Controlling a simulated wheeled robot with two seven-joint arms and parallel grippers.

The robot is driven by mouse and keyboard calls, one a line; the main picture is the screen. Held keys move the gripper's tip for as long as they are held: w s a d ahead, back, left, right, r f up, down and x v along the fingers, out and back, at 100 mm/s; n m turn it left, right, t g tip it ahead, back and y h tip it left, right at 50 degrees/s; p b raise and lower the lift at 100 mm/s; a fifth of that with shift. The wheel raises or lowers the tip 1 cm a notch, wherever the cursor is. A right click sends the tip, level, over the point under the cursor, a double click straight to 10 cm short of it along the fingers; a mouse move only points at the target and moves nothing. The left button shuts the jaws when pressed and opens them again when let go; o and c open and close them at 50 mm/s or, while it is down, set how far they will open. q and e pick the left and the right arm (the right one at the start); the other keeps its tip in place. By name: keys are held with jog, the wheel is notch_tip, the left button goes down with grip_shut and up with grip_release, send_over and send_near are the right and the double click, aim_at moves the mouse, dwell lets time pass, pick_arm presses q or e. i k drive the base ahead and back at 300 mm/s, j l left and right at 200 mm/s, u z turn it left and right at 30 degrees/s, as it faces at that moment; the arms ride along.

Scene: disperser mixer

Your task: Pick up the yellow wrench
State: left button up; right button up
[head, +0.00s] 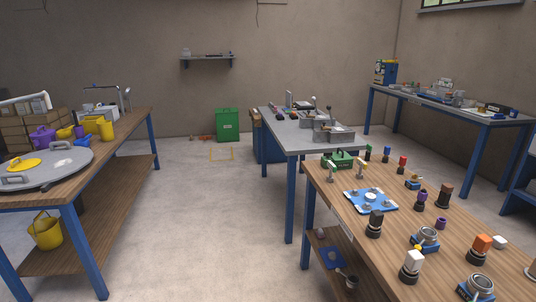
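I cannot make out a yellow wrench for certain in the head view. A small item with a yellowish top (362,168) stands on the near right wooden table, too small to identify. Neither of my grippers shows in this view.
The wooden table (330,198) at right holds a blue plate (371,200), a green box (339,159) and several small parts. A grey table (283,133) stands behind it. Another wooden table (125,129) is at left. The floor (205,220) between is clear; a green bin (228,124) stands at the back.

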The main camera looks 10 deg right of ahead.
aim_at(363, 164)
jog(key=i+z, duration=0.15)
jog(key=i, duration=0.65)
jog(key=i+j+z, duration=0.15)
jog(key=i, duration=0.65)
